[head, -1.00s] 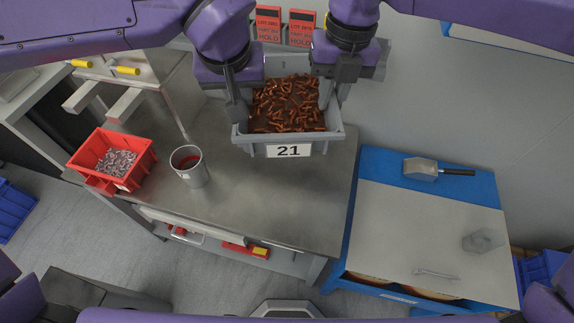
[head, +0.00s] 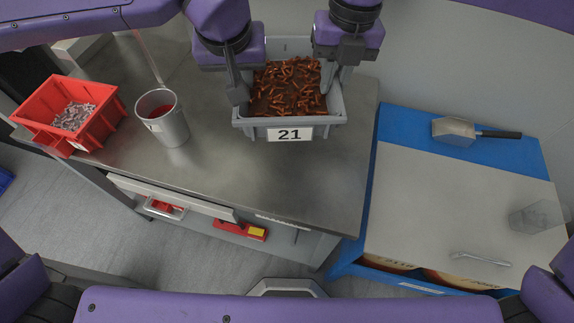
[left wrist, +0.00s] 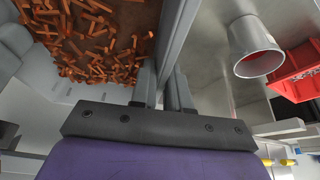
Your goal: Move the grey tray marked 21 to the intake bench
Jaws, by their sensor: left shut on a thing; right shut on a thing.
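The grey tray marked 21 (head: 245,122) is in the upper middle of the head view, over a steel bench, and full of copper-brown pieces. My left gripper (head: 238,92) is shut on its left wall, and my right gripper (head: 328,84) is shut on its right wall. The tray looks level. Whether it clears the bench top is hard to tell from above. In the left wrist view, the fingers of my left gripper (left wrist: 165,92) grip the tray's wall (left wrist: 178,35), with the brown pieces to the left. No label for the intake bench is readable.
The steel bench (head: 215,175) carries a red bin (head: 105,118) of metal parts and a grey cup (head: 172,128) at left. To the right, a blue-edged unit (head: 400,125) holds a scoop (head: 455,131) and a clear container (head: 535,216). Bench top before the tray is bare.

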